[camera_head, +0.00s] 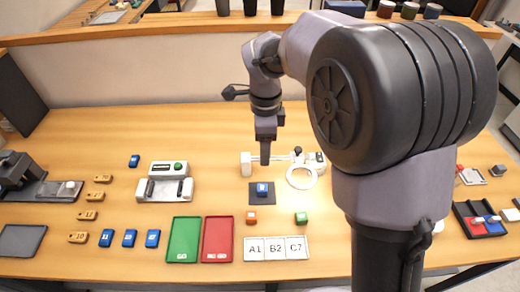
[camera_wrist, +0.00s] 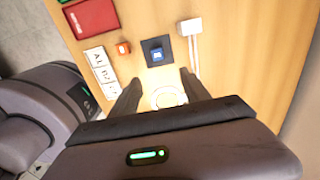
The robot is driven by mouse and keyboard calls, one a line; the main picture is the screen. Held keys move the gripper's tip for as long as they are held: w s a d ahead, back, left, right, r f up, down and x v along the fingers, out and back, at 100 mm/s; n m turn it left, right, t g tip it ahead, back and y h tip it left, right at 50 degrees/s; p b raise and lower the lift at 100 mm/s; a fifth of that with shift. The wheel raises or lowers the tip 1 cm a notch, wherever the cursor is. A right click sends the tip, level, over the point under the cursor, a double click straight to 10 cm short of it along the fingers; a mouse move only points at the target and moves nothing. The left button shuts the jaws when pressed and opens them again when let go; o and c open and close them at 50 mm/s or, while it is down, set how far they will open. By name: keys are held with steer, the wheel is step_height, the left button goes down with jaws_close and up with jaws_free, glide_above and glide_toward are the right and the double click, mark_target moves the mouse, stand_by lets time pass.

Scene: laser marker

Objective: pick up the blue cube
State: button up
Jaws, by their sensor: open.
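A blue cube (camera_head: 262,189) with a pale mark on top sits on a dark square pad (camera_head: 253,200) near the middle of the table. It also shows in the wrist view (camera_wrist: 157,53), beyond my fingertips. My gripper (camera_head: 265,158) points down above the table, behind the cube in the head view. In the wrist view my gripper (camera_wrist: 160,78) has its two fingers spread apart with nothing between them. Other blue blocks lie at the left: one at the back (camera_head: 134,160) and three in a front row, including one (camera_head: 129,238).
A white fixture (camera_head: 246,164) with a ring (camera_head: 302,177) stands close to the pad. An orange block (camera_head: 251,217) and a green block (camera_head: 301,218) lie in front. Green (camera_head: 184,240) and red (camera_head: 218,240) trays and a lettered white strip (camera_head: 276,249) are nearer the front edge.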

steer(key=b, duration=0.5)
glide_above(262, 188)
steer(key=f, duration=1.1)
steer(key=shift+w+d+f, duration=0.25)
steer(key=shift+d+f, duration=0.05)
steer(key=shift+f, duration=0.1)
steer(key=f+b, duration=0.1)
steer(key=f, duration=0.2)
steer(key=f+b, duration=0.1)
steer(key=f, duration=0.1)
steer(key=shift+s+a+f+b, duration=0.1)
steer(key=shift+s+a+b, duration=0.15)
steer(key=shift+b, duration=0.1)
jaws_close()
